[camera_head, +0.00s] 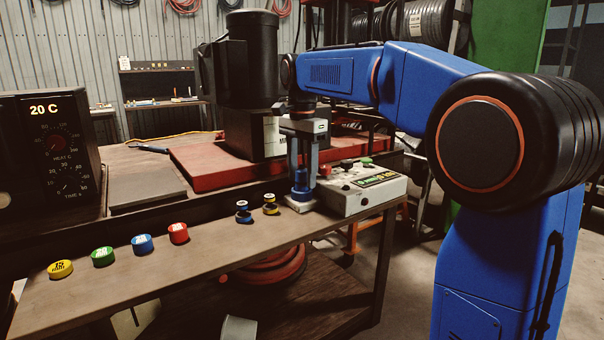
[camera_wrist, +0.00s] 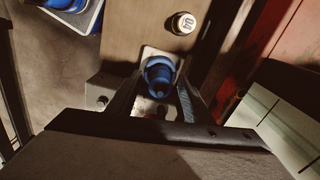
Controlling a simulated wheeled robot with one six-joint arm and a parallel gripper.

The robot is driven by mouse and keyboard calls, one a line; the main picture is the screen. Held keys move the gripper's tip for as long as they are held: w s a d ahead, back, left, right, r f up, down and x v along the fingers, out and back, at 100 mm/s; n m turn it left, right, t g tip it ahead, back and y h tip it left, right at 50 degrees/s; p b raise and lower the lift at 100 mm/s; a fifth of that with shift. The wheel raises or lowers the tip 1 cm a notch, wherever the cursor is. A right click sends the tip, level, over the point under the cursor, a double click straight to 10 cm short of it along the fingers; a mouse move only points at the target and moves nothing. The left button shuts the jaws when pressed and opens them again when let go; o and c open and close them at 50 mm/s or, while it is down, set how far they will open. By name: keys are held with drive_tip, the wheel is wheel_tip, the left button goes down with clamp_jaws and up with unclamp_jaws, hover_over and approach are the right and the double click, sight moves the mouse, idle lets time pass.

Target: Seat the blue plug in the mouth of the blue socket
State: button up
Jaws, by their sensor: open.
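A stepped blue piece (camera_head: 301,188) stands upright on a small pale plate (camera_head: 300,204) at the bench's right end. Its lower part is wide and its upper part narrower. My gripper (camera_head: 304,172) is above it, pointing down, with its fingers open around the upper part. In the wrist view, the blue piece (camera_wrist: 160,72) shows between my gripper's fingers (camera_wrist: 156,88) as a wide blue ring with a darker, narrower blue part against it. I cannot tell whether these are plug and socket joined, or how deep one sits in the other.
A pale control box (camera_head: 362,190) with knobs stands close right of the blue piece. Small blue (camera_head: 243,211) and yellow (camera_head: 270,204) ringed parts lie to its left. Several coloured caps, including a blue one (camera_head: 142,243), line the front shelf. A red slab (camera_head: 205,165) lies behind.

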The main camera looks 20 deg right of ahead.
wheel_tip(320, 180, up, 12)
drive_tip(key=shift+r, duration=0.15)
idle(0.4)
drive_tip(key=s+d+f+n+t, duration=0.2)
drive_tip(key=s+f+n, duration=0.4)
drive_tip(key=s+f, duration=1)
drive_tip(key=s+d+f+n+t, duration=0.2)
drive_tip(key=s+d+f+n, duration=0.3)
drive_tip(key=s+f, duration=1.2)
drive_tip(key=shift+s+f+n+t, duration=0.25)
drive_tip(key=shift+f+n+t, duration=0.15)
drive_tip(key=shift+n, duration=0.4)
drive_tip(key=shift+r, duration=0.1)
